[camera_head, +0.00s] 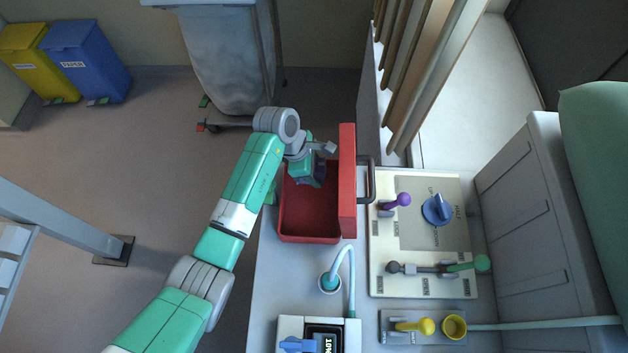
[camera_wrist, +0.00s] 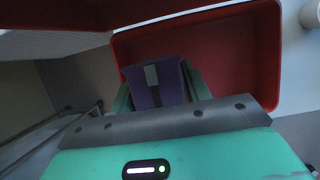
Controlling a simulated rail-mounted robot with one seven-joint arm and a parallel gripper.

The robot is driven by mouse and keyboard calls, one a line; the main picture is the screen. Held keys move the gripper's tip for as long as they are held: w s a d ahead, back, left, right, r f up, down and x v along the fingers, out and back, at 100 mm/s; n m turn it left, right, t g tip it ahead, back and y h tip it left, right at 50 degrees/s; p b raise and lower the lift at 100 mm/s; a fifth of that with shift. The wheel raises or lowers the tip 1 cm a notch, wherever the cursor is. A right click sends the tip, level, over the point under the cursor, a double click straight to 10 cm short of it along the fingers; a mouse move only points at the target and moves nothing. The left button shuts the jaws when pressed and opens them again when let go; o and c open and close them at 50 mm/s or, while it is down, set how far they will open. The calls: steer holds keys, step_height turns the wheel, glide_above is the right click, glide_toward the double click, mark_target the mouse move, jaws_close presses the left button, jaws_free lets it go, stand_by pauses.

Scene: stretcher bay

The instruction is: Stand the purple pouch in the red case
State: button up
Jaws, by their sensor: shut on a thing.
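The red case (camera_head: 309,222) lies open on the grey counter, its lid (camera_head: 348,182) raised along the right side. My gripper (camera_head: 313,172) is at the far end of the case, over its opening. It is shut on the purple pouch (camera_wrist: 171,88), which shows between the fingers in the wrist view with a grey patch on its face. The red case wall and floor (camera_wrist: 225,55) lie beyond it. In the head view the pouch (camera_head: 320,171) is a small dark patch, partly hidden by my gripper. I cannot tell whether it touches the case floor.
A cup with a teal hose (camera_head: 330,283) and a device with a screen (camera_head: 326,340) stand nearer on the counter. Right of the case is a panel (camera_head: 420,282) with coloured knobs and levers. A bin trolley (camera_head: 228,70) stands behind. The near part of the case is empty.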

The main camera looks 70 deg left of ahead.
step_height(320, 180, down, 6)
steer(key=shift+r+b, duration=0.1)
steer(key=shift+b, duration=0.3)
steer(key=shift+a, duration=0.1)
steer(key=o, duration=1.1)
steer(key=p+v, duration=0.2)
steer(key=v, duration=1)
steer(key=shift+w+r, duration=0.1)
